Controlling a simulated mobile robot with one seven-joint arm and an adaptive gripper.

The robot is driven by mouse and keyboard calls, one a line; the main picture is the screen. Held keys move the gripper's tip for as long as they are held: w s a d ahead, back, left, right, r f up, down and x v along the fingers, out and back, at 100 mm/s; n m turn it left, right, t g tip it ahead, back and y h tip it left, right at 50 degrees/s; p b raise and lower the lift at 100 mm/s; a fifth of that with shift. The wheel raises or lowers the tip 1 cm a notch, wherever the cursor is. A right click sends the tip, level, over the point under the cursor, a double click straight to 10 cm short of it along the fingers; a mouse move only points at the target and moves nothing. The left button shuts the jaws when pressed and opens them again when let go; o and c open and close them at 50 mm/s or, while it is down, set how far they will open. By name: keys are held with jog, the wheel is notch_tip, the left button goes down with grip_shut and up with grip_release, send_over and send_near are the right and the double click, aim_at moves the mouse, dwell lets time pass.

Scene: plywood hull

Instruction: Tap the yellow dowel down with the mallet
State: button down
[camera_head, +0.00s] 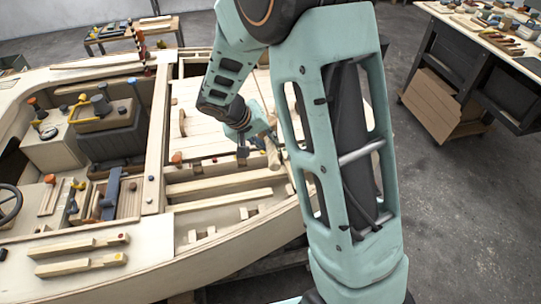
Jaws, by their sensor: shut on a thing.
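The fingertips are small and partly hidden, so the exact grip on the handle is unclear. I cannot single out the yellow dowel with certainty. A small yellow upright piece (80,186) stands among the fittings at left. A yellow-tipped stick (85,264) lies on the near deck. The mallet head is well away from both.
A red-tipped stick (80,246) lies on the near deck. A workbench (470,55) stands at the back right. The floor at right is clear.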

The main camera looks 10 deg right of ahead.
aim_at(265, 134)
jog(key=shift+n+t, duration=0.3)
jog(key=shift+n, duration=0.2)
jog(key=w, duration=0.1)
jog(key=w+f+b, duration=0.1)
jog(key=w, duration=0.1)
jog(key=w+b, duration=0.1)
jog(key=w, duration=0.1)
jog(key=shift+d+f, duration=0.15)
jog(key=shift+f, duration=0.25)
jog(key=shift+f+b, duration=1.25)
jog(key=shift+f, duration=1.3)
jog(key=shift+b, duration=0.4)
notch_tip(265, 134, down, 5)
jog(key=b, duration=0.5)
jog(key=shift+r, duration=0.1)
jog(key=shift+r+p, duration=1.25)
jog(key=shift+r, duration=1.35)
